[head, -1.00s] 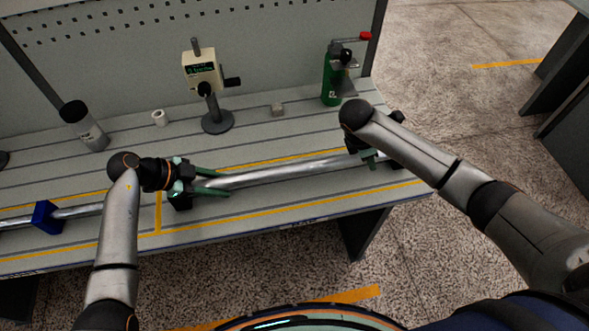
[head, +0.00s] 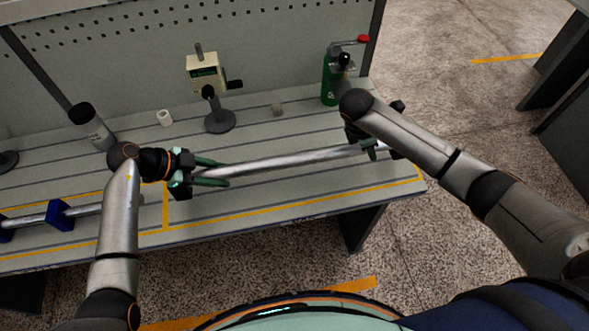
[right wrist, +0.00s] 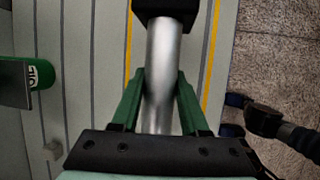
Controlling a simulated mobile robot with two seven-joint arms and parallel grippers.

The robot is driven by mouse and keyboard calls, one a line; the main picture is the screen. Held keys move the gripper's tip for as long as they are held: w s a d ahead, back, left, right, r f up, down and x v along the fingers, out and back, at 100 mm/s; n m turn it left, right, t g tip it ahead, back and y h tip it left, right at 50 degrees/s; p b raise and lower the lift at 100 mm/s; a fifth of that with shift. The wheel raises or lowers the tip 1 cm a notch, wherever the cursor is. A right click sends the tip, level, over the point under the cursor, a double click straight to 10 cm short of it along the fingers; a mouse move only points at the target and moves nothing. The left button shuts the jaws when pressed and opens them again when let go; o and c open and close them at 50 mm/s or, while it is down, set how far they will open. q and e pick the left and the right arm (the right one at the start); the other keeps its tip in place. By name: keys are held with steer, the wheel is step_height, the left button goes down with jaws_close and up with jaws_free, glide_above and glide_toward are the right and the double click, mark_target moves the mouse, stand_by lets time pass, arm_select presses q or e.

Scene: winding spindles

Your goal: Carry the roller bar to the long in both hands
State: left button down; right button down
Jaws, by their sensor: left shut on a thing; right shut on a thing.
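I cannot tell how high the bar is above the bench.
On the bench (head: 300,190), another silver rod lies by blue blocks (head: 60,215) at the left.

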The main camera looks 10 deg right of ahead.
arm_select(q)
steer(key=shift+r, duration=0.3)
arm_select(e)
steer(key=shift+r, duration=0.3)
